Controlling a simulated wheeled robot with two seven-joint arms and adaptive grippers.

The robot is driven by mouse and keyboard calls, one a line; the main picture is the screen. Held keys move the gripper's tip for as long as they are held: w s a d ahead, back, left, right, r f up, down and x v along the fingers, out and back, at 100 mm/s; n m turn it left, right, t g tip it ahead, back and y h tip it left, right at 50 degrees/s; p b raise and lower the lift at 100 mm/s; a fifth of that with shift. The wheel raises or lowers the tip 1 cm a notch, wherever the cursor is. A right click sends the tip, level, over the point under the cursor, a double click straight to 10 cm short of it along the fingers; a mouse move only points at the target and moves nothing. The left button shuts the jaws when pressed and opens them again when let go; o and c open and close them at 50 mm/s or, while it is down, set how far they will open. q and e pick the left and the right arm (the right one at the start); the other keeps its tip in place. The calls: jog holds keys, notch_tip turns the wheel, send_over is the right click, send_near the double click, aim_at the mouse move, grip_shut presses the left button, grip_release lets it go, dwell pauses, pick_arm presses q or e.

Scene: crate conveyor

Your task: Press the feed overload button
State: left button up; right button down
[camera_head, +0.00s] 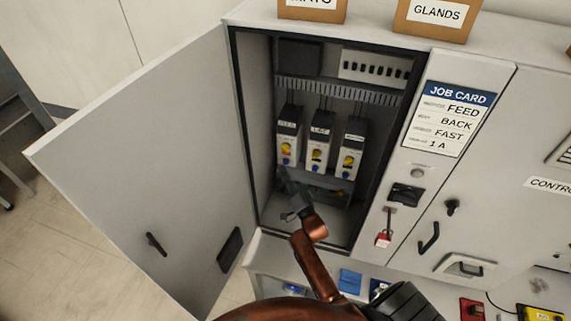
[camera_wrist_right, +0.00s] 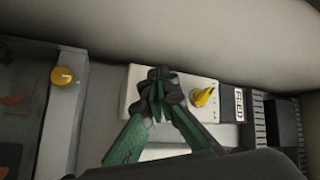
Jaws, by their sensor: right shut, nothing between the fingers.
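The feed overload unit (camera_head: 289,140) is the leftmost of three white units in the open cabinet. It has a yellow knob and a blue spot low on its face. In the right wrist view its FEED label (camera_wrist_right: 238,103) and yellow knob (camera_wrist_right: 203,97) show clearly. My right gripper (camera_head: 284,178) reaches into the cabinet just below this unit. It is shut and empty, with its fingertips (camera_wrist_right: 158,85) in front of the unit's face, beside the knob. The fingers hide that part of the face; I cannot tell whether they touch it. My left gripper is not in view.
The cabinet door (camera_head: 150,170) stands open at left. The middle unit (camera_head: 319,145) and right unit (camera_head: 351,150) stand close beside the feed unit.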

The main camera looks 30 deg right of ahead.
dwell(0.4)
jog(key=shift+w+d, duration=0.3)
jog(key=shift+w+d, duration=0.25)
jog(key=shift+d, duration=0.1)
dwell(0.8)
dwell(0.3)
jog(key=shift+s+a+p, duration=0.45)
jog(key=shift+s+a, duration=0.15)
jog(key=shift+a, duration=0.05)
jog(key=s+a+p, duration=0.2)
jog(key=s+a, duration=0.1)
jog(key=shift+s+a, duration=0.1)
jog(key=shift+a, duration=0.3)
